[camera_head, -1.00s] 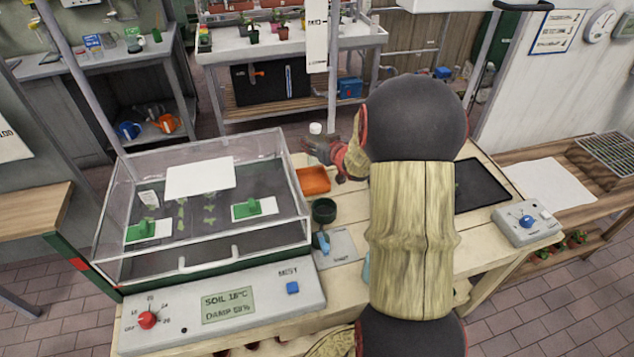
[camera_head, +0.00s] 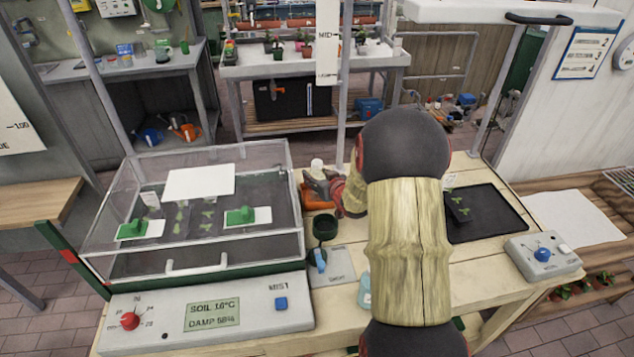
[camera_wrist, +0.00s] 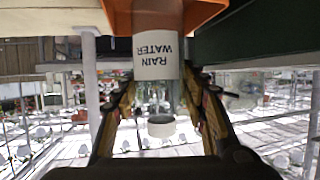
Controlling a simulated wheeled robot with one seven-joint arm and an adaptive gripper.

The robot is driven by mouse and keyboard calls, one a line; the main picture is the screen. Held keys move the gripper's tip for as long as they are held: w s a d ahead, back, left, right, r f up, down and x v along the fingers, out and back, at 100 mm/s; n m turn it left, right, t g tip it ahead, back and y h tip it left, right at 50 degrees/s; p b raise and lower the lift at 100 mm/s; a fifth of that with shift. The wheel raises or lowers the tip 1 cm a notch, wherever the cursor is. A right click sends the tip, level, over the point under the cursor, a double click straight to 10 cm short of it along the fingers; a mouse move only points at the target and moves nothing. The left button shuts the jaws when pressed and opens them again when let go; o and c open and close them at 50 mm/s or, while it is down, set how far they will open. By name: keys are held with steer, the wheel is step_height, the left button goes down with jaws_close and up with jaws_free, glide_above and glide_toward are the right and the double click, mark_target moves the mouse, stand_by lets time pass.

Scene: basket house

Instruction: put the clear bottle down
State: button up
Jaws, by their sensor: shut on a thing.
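My gripper (camera_head: 322,182) is shut on the clear bottle, gripping it around its upper body. Its white cap (camera_head: 317,163) shows just above the fingers in the head view. In the wrist view the picture is upside down: the clear bottle (camera_wrist: 157,95) stands between both fingers (camera_wrist: 160,100), with a white "RAIN WATER" label and the white cap. The orange tray (camera_head: 318,203) is directly below the gripper, and its orange side (camera_wrist: 203,12) is at the bottle's base. I cannot tell whether the base touches the tray.
The clear-walled propagator box (camera_head: 296,205) stands close left of the gripper. A black tray (camera_head: 490,218) with small plants is right of my arm. Bare wooden tabletop (camera_head: 475,262) lies before it.

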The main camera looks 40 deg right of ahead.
steer(key=shift+f, duration=0.55)
steer(key=shift+f, duration=0.1)
steer(key=o, duration=1.1)
steer(key=shift+o, duration=0.2)
steer(key=p+v, duration=0.3)
steer(key=v, duration=0.9)
steer(key=shift+p, duration=0.3)
